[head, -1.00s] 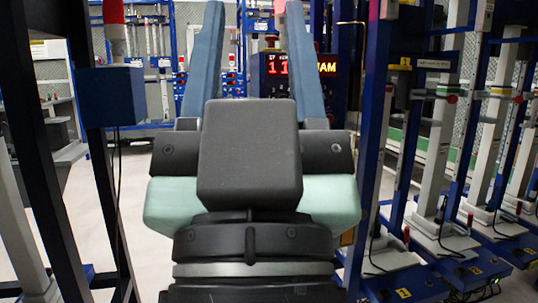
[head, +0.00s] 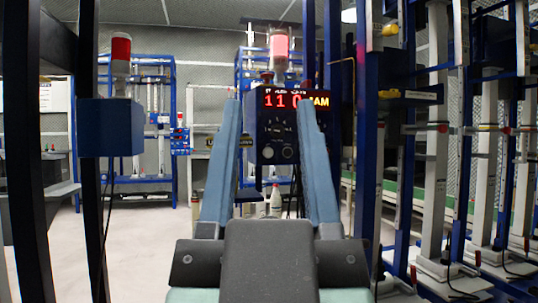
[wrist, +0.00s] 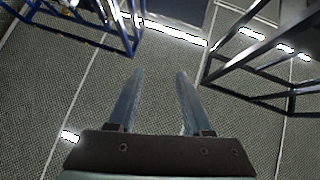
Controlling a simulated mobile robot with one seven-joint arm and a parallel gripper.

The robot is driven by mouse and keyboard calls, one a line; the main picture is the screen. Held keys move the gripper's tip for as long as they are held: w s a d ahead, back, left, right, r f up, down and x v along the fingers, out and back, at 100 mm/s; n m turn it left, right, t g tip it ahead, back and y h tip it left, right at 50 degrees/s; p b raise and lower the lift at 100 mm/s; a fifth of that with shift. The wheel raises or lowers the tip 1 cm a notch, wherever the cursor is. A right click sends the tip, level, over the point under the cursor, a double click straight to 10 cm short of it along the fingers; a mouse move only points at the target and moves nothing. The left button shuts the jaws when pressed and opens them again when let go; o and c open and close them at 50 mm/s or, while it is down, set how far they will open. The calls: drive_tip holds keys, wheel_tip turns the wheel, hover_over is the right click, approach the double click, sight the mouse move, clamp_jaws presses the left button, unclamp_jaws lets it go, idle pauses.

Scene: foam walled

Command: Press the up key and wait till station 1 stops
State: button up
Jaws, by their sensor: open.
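A dark blue control box (head: 277,132) stands ahead in the head view, with a lit red display (head: 282,101) reading about "110" and a yellow "JAM" sign (head: 320,100) beside it. Small controls and round knobs sit on its face below the display. I cannot make out which is the up key, nor which station is number 1. A lamp (head: 279,50) above the box glows pinkish red. My gripper (head: 270,107) is open and empty, its two blue fingers pointing towards the box and partly framing it. In the wrist view my gripper (wrist: 160,74) has only floor between its fingers.
A blue post box (head: 111,127) with a red-and-white lamp (head: 121,54) stands near on the left, by dark uprights. Blue racks with pale columns (head: 433,130) line the right side. Pale floor (head: 145,250) is clear at left centre. Blue frame legs (wrist: 131,32) show in the wrist view.

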clamp_jaws()
idle(1.7)
